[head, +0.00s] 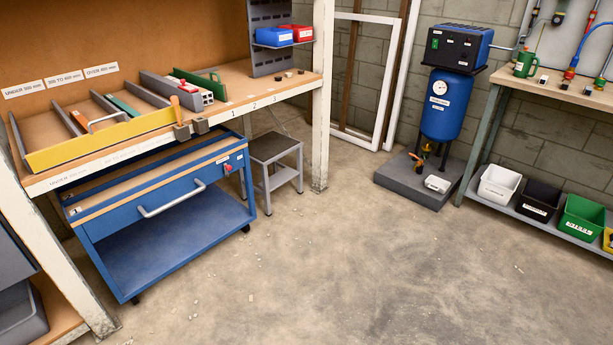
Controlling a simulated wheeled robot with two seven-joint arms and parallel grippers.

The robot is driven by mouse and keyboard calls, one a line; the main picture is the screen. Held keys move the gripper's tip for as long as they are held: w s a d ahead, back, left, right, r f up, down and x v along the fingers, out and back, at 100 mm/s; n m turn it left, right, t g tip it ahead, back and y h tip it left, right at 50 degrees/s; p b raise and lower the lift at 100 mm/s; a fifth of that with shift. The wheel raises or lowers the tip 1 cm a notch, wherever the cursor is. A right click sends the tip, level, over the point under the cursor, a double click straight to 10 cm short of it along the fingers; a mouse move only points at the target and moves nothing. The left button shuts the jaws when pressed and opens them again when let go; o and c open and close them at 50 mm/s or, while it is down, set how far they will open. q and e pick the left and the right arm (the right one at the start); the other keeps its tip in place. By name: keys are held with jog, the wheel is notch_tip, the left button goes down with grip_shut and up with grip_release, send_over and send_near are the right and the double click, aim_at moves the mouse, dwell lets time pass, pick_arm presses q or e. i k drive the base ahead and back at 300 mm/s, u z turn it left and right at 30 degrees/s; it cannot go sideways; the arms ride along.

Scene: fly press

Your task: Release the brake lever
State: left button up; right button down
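A blue wheeled cart (170,262) stands under the workbench at the left, with a silver handle (172,198) across its front. A small red part (227,168) sits at the right end of the cart's front, below a white label. It may be the brake lever, but it is too small to tell its shape or position. No other clear brake lever shows. Neither of my grippers is in view.
The workbench (262,92) holds a yellow-fronted divided tray (107,140). A step stool (276,152) stands right of the cart. A blue compressor (447,105) stands on a grey base at the back. Bins (498,185) line a low shelf at right. The concrete floor (340,265) is clear.

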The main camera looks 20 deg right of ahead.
aim_at(227, 167)
jog(key=z, duration=1)
jog(key=i, duration=1.15)
jog(key=u, duration=0.5)
jog(key=i, duration=0.85)
jog(key=u, duration=1.3)
jog(key=i, duration=0.7)
jog(key=u, duration=0.05)
